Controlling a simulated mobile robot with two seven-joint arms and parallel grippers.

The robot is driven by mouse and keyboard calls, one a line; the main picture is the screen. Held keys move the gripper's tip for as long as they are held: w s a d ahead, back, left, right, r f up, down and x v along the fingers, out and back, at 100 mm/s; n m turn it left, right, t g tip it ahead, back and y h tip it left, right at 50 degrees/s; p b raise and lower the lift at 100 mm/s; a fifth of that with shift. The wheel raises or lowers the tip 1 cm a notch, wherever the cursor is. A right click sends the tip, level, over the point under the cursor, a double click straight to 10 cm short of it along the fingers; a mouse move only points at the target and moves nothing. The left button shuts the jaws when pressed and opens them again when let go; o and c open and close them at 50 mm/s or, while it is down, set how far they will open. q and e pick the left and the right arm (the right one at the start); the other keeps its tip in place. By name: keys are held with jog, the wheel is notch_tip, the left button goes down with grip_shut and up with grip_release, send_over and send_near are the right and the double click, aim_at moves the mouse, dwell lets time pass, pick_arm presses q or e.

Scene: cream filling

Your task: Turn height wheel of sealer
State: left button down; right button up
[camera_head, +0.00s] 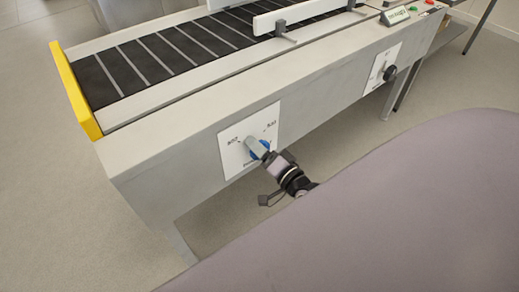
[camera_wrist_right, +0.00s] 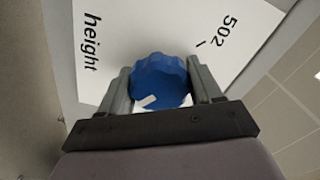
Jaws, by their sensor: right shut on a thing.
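The sealer (camera_head: 150,165) is a long grey machine with a dark slatted belt on top. Its height wheel is a blue scalloped knob (camera_wrist_right: 160,80) on a white panel marked "height" and "502" in the right wrist view. A white mark shows on the wheel's lower left. My left gripper is in neither view.
A second white panel with a black knob (camera_head: 390,73) is farther right on the sealer's side. A yellow end plate (camera_head: 75,90) closes the belt's left end. A green label and buttons (camera_head: 414,8) sit at the far right. Open floor lies in front of the sealer.

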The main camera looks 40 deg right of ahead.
jog(key=shift+m, duration=0.3)
jog(key=o, duration=1)
jog(key=shift+o, duration=0.2)
jog(key=s+p, duration=0.1)
jog(key=s, duration=0.6)
jog(key=shift+d, duration=0.35)
jog(key=shift+s, duration=0.1)
